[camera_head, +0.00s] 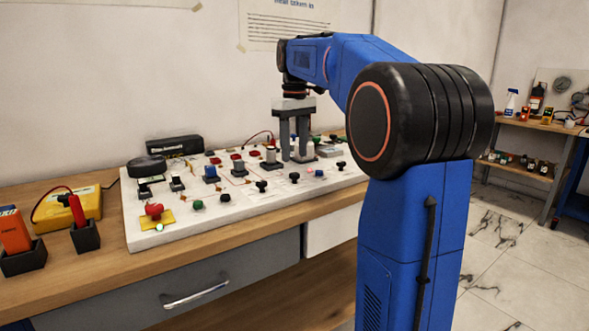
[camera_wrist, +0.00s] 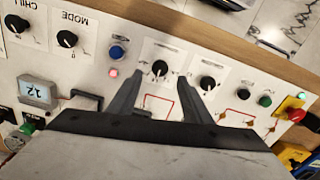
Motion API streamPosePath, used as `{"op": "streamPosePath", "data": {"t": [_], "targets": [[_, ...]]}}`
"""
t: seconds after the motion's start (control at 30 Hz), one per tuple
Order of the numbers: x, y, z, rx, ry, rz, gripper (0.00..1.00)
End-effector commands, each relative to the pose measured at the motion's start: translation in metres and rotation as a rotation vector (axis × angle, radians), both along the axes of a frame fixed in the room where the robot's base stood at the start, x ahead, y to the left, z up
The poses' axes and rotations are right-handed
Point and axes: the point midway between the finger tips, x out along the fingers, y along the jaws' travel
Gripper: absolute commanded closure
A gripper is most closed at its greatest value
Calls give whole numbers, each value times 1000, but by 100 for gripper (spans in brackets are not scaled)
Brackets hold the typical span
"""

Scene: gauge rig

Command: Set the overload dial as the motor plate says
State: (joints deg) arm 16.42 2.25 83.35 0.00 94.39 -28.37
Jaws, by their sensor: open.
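My gripper (camera_head: 296,158) points down over the white panel (camera_head: 136,236) on the bench, its two grey fingers apart and empty. In the wrist view my gripper (camera_wrist: 160,76) has a black dial (camera_wrist: 160,68) between its fingertips in the picture; whether they are level with it I cannot tell. This dial sits on a pale card with small print that I cannot read; it also shows in the head view (camera_head: 294,177). A similar black dial (camera_wrist: 208,82) is beside it, on its own card. Which one is the overload dial, and which is the motor plate, I cannot read.
In the head view, several switches stand behind the dials. A yellow meter (camera_head: 75,208) is at left.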

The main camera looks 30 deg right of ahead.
Motion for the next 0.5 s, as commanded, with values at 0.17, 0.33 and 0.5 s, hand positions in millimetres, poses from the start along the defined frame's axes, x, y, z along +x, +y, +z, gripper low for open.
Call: {"op": "streamPosePath", "data": {"t": [0.17, 0.33, 0.5], "targets": [[-1, 0, -30, 1, 2, 0, 55], [0, 0, -50, 1, 2, 0, 55], [0, 0, -60, 0, 1, 0, 55]]}}
